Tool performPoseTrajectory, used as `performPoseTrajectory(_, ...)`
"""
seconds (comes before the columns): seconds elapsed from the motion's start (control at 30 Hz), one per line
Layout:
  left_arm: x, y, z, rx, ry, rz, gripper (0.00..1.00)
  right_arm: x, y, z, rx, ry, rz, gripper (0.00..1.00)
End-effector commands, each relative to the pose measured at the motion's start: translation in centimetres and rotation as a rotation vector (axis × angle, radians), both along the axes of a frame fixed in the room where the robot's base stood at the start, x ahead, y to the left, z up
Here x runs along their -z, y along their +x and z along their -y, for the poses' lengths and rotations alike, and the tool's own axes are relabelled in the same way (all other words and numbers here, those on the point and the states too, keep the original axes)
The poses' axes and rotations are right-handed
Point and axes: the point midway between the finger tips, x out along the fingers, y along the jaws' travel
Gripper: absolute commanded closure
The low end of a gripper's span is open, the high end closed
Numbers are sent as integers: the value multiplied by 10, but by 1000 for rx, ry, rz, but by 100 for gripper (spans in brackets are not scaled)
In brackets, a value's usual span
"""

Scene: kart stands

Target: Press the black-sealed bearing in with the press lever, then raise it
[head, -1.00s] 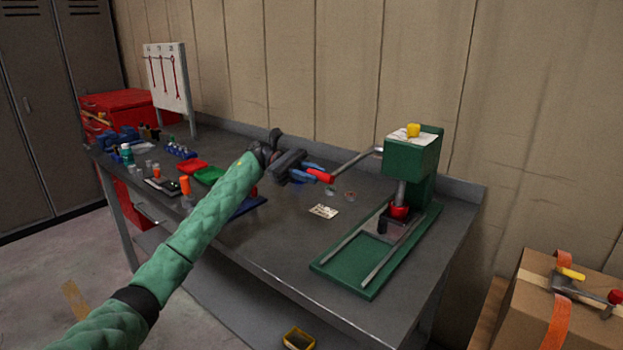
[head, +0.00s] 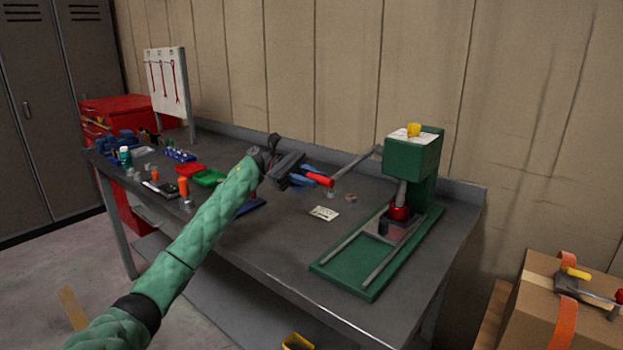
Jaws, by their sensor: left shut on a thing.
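The green press (head: 412,158) stands at the right end of the grey workbench. Its lever (head: 357,161) reaches out to the left and slopes down to a red grip (head: 320,180). My left gripper (head: 308,178) is shut on the red lever grip, with its blue fingers around it. The press ram (head: 401,190) comes down to a red part (head: 399,212) over a dark block on the green base. The black-sealed bearing cannot be made out there. My right gripper is not in view.
A white card (head: 324,212) and small round parts (head: 351,197) lie on the bench (head: 275,253) left of the press. Red and green trays (head: 208,177) sit further left. A cardboard box (head: 539,312) stands at the lower right.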

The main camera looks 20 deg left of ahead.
Motion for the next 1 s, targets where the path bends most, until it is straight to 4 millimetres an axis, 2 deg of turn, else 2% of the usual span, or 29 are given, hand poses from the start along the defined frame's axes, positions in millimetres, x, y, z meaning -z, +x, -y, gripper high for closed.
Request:
performPoseTrajectory(0.03, 4, 0, 1, 2, 4, -4, 100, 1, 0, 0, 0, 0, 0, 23)
performPoseTrajectory(0.07, 4, 0, 1, 2, 4, -4, 72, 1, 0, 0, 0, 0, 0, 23)
performPoseTrajectory(0.13, 4, 0, 1, 2, 4, -4, 59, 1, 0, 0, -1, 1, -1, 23)
performPoseTrajectory(0.17, 4, 0, 1, 2, 4, -4, 57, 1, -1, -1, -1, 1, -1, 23)
performPoseTrajectory(0.43, 2, 0, 0, 2, 2, -3, 57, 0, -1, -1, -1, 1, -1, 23)
performPoseTrajectory(0.57, 3, 3, -8, 1, 2, -2, 57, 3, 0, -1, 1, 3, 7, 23)
performPoseTrajectory(0.63, 3, 6, -17, 0, 2, -3, 57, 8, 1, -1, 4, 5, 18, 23)
performPoseTrajectory(0.73, 4, 12, -32, -1, 1, -4, 57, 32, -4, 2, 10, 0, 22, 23)
performPoseTrajectory(1.0, 4, 24, -65, 1, 2, -5, 57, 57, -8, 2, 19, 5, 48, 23)
